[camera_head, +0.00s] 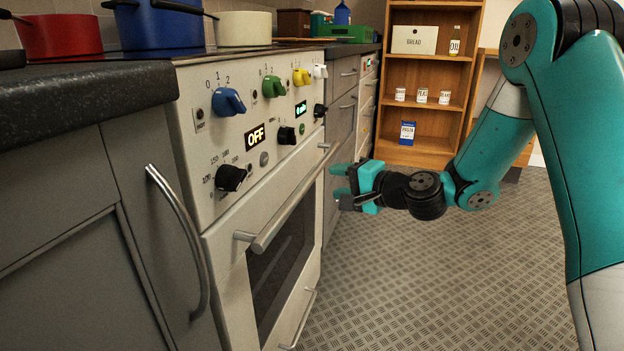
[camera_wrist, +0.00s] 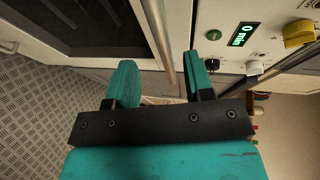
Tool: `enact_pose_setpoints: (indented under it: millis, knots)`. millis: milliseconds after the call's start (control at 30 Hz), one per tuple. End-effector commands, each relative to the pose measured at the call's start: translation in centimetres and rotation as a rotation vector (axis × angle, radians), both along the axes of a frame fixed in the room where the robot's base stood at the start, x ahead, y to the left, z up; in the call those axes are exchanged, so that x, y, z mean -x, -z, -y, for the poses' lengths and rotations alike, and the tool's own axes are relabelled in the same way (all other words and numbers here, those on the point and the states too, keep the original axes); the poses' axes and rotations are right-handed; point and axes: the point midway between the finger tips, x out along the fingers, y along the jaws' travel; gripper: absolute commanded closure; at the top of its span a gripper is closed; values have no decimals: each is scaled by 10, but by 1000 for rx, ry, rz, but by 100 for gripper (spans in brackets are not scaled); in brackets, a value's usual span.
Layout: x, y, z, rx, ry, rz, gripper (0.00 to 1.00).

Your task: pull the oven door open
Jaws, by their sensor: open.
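The oven door (camera_head: 229,272) is white with a dark window and is shut. Its metal handle (camera_head: 297,197) is a long bar across the top of the door. My gripper (camera_head: 338,182) is open and empty, near the far end of the handle. In the wrist view, the two teal fingers of my gripper (camera_wrist: 160,70) are spread apart. The handle (camera_wrist: 159,35) runs in line with the gap between them, further from the camera. The handle seems to lie just beyond the fingertips; I cannot tell the exact distance. No contact shows.
The control panel (camera_head: 210,139) with coloured knobs is above the door. A curved cabinet handle (camera_head: 186,240) stands out at the near left. A lower handle (camera_head: 300,320) shows below the oven door. A wooden shelf (camera_head: 420,152) stands at the back. The floor (camera_head: 420,280) before the oven is clear.

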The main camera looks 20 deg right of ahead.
Motion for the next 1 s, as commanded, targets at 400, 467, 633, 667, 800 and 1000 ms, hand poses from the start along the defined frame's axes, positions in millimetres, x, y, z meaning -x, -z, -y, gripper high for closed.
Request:
enact_pose_setpoints:
  millis: [400, 467, 633, 667, 800, 1000]
  knots:
    - [-63, 15, -39, 2, -2, 0, 52]
    - [-67, 15, -41, 1, -2, 0, 52]
    - [-70, 15, -43, 1, 0, -1, 52]
    - [-71, 15, -43, 1, 0, -1, 52]
    - [-70, 15, -43, 1, 0, -1, 52]
    - [-70, 15, -42, 1, 0, -1, 96]
